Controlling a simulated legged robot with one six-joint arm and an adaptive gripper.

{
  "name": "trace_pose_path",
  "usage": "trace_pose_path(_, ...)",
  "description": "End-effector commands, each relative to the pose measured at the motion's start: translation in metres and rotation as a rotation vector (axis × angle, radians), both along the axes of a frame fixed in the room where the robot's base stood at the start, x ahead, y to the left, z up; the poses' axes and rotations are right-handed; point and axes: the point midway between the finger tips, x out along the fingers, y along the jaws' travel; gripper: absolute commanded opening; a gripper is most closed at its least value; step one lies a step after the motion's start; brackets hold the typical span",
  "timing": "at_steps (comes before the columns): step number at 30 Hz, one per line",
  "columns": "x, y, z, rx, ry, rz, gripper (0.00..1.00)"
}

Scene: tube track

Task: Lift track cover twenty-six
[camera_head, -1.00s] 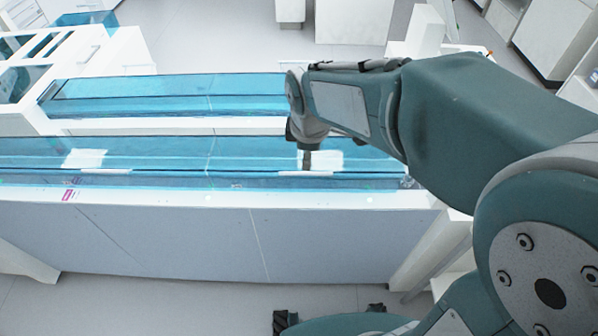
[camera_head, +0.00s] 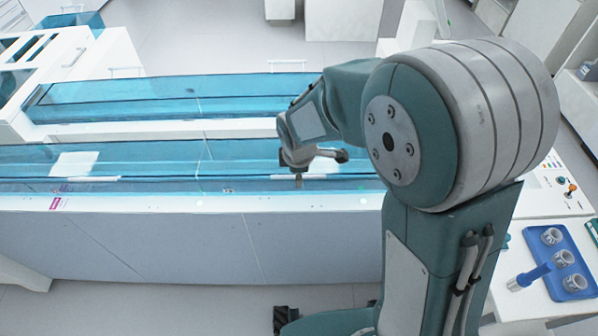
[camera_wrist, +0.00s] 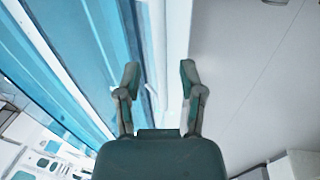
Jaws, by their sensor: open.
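The near track has clear blue covers; the right-hand cover (camera_head: 235,170) is under my gripper. I cannot read which one is number twenty-six. The left-hand cover (camera_head: 25,165) has a white handle (camera_head: 93,179) along its front edge. My gripper (camera_head: 299,183) is over the front edge of the right-hand cover, beside a white handle (camera_head: 322,177) partly hidden by the arm. In the wrist view my gripper (camera_wrist: 160,75) is open, fingers apart and empty. A thin white bar (camera_wrist: 150,98) shows between the fingers; contact cannot be told.
A second blue-covered track (camera_head: 150,97) runs behind the near one. At right, a white bench holds a blue tray (camera_head: 553,285) with several grey-topped pieces. A white frame with slots (camera_head: 40,65) stands at far left.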

Motion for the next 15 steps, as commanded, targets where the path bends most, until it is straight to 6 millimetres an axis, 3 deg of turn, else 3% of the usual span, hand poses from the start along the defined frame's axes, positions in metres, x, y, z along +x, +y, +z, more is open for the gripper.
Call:
trace_pose_path(7,0.0002,-0.0002,-0.0012,0.0,-0.001,0.0,0.51)
trace_pose_path(8,0.0002,-0.0005,-0.001,0.001,-0.001,0.0,0.42)
trace_pose_path(9,0.0001,-0.0009,-0.0008,0.001,-0.001,0.0,0.24)
trace_pose_path(11,0.0002,-0.0014,-0.0007,0.001,-0.001,0.0,0.0)
trace_pose_path(15,0.0003,-0.0018,-0.0006,0.001,-0.001,0.0,0.0)
